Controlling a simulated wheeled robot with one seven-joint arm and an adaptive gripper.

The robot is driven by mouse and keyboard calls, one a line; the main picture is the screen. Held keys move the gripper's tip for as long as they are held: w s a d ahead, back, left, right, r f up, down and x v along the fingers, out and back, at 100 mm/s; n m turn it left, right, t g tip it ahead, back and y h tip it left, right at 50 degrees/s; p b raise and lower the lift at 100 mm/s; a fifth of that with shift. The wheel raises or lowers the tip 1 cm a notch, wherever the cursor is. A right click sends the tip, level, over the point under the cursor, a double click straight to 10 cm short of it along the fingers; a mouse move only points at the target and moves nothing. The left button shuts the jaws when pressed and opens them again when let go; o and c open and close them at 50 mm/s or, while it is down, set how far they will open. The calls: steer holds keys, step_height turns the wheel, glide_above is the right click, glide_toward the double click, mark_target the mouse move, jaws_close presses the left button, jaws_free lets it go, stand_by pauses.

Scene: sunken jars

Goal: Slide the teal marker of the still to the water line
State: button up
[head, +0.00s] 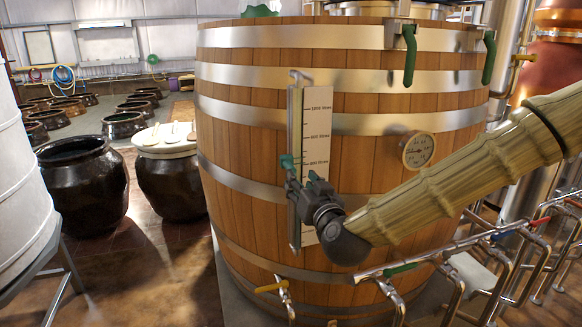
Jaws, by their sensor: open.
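The wooden still (240,130) with metal hoops fills the middle of the head view. On its front is an upright gauge with a white litre scale (318,125) and a narrow metal-edged strip on its left. My gripper (302,182) is open, just below and right of the marker, in front of the scale. Another small teal patch shows by the right finger; I cannot tell whether it belongs to the marker. Contact is unclear. I cannot make out a water line.
A round dial (417,150) sits on the still, right of the gauge. Green-handled valves (409,54) hang above. Metal pipes with taps (430,258) run below my arm. Dark jars (84,185) stand on the left, one with a pale lid (166,138).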

mark_target(290, 166)
steer(key=shift+p+x, duration=1.65)
steer(key=shift+x, duration=2.45)
steer(key=shift+c, duration=0.5)
jaws_close()
